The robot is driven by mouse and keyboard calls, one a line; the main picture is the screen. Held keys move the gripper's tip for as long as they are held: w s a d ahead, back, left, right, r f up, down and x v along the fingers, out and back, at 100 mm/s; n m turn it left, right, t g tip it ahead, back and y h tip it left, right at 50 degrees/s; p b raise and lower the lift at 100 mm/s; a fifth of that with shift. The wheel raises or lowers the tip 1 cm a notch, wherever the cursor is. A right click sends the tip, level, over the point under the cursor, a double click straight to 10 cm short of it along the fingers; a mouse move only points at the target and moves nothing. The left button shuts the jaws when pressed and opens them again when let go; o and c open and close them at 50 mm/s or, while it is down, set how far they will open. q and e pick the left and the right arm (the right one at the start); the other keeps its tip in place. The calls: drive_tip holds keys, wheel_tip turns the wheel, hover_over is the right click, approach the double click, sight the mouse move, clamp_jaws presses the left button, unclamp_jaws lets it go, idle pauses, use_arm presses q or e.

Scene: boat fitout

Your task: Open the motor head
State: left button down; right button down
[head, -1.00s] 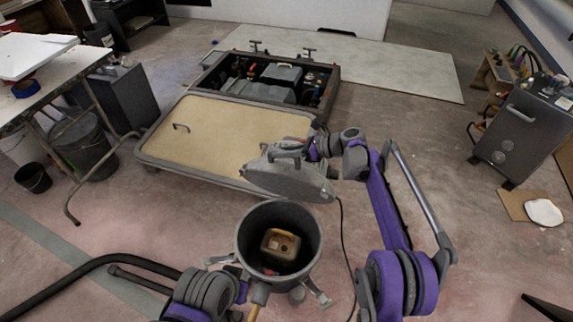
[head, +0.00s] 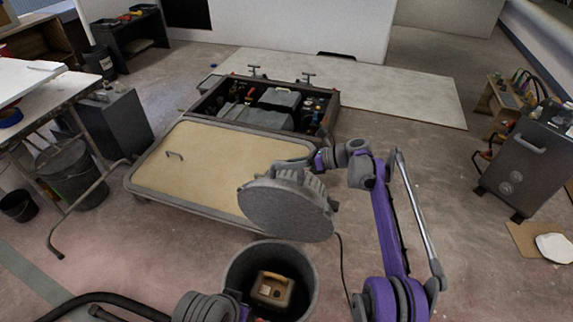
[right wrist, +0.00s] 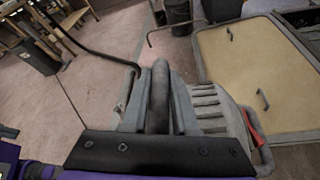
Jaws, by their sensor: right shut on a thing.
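The motor head (head: 287,208) is a grey round lid with a ribbed side. In the head view it is off the canister, tilted, with its flat round face toward me. My right gripper (head: 308,162) is shut on its handle. In the right wrist view the dark curved handle of the motor head (right wrist: 158,98) stands between the fingers of the right gripper (right wrist: 157,110). The grey canister (head: 232,274) below is open at the top, and a yellowish box (head: 272,290) shows inside. Part of my left arm shows at the bottom edge, but its gripper does not.
A flat cart with a tan panel (head: 215,165) stands behind the motor head. An open dark bay (head: 270,105) with equipment adjoins it. A worktable (head: 60,88) is at left and a grey cabinet (head: 525,150) at right. A dark cord runs down beside the canister.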

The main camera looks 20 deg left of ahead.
drive_tip(key=c, duration=0.7)
unclamp_jaws()
drive_tip(key=p+v, duration=0.1)
drive_tip(key=v, duration=1)
drive_tip(key=shift+w, duration=0.1)
